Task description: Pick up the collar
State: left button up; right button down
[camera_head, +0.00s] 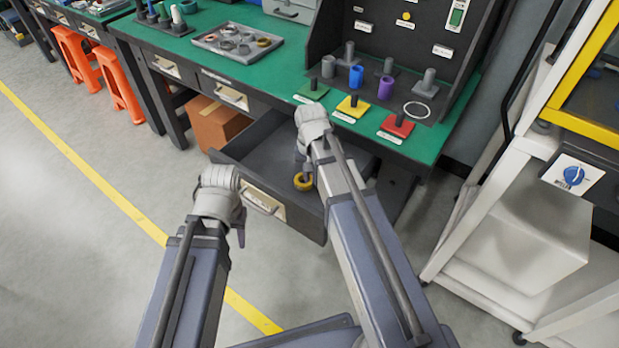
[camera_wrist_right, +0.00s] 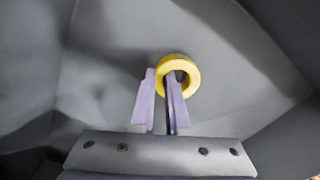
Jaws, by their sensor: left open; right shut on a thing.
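The collar, a yellow ring (camera_head: 298,186), is low inside the open drawer in the head view. In the right wrist view the ring (camera_wrist_right: 191,68) is at my right gripper's fingertips (camera_wrist_right: 162,80). My right gripper is shut on the ring's wall, with one finger at its hole and the other outside its left side. I cannot tell whether the ring touches the drawer floor. In the head view my right arm hides part of the ring and most of the fingers. My left gripper (camera_head: 240,236) is open and empty, left of the drawer; its fingers are partly hidden.
The open drawer (camera_head: 240,150) has dark walls close around my right gripper. Above it, the green bench (camera_head: 190,47) holds a grey tray (camera_head: 208,42) of rings. Green, yellow and red bases with posts stand near its front edge. A white frame cart (camera_head: 520,215) stands right.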

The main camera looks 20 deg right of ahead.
notch_tip(320, 180, up, 10)
jog(key=p, duration=0.9)
jog(key=shift+f, duration=0.25)
